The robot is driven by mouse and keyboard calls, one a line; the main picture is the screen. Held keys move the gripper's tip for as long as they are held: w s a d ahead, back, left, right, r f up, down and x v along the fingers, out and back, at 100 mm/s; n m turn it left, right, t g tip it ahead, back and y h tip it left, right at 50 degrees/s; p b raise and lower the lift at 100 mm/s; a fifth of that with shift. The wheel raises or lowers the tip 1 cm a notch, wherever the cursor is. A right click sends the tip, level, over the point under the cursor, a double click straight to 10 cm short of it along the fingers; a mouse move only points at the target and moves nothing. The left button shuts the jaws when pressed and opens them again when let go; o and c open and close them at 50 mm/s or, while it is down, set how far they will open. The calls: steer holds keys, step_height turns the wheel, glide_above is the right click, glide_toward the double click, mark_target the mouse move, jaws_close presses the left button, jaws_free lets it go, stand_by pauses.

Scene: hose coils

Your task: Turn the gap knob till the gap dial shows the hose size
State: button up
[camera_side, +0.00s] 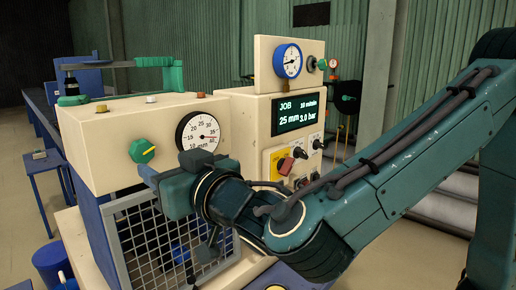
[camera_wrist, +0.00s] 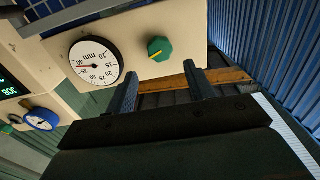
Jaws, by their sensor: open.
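The green gap knob (camera_side: 142,150) with a yellow pointer line sits on the front of the cream machine housing. The gap dial (camera_side: 198,133), marked in mm, is right of it, and its needle points between 35 and 40. The job display (camera_side: 291,113) reads 25 mm and 3.0 bar. My gripper (camera_side: 130,188) is below and in front of the knob. In the wrist view my gripper (camera_wrist: 161,70) is open and empty; the knob (camera_wrist: 159,48) shows between and beyond the fingertips, apart from them. The dial (camera_wrist: 92,61) is left of the knob there.
A blue pressure gauge (camera_side: 288,60) and several knobs and switches (camera_side: 284,162) are on the panel at right. A wire mesh guard (camera_side: 165,245) stands below my gripper.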

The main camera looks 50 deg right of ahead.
mark_target(145, 153)
steer(key=shift+w, duration=3.65)
steer(key=shift+w, duration=0.15)
steer(key=c, duration=0.7)
steer(key=m, duration=1.7)
steer(key=shift+m, duration=0.4)
steer(key=m, duration=0.5)
steer(key=o, duration=0.7)
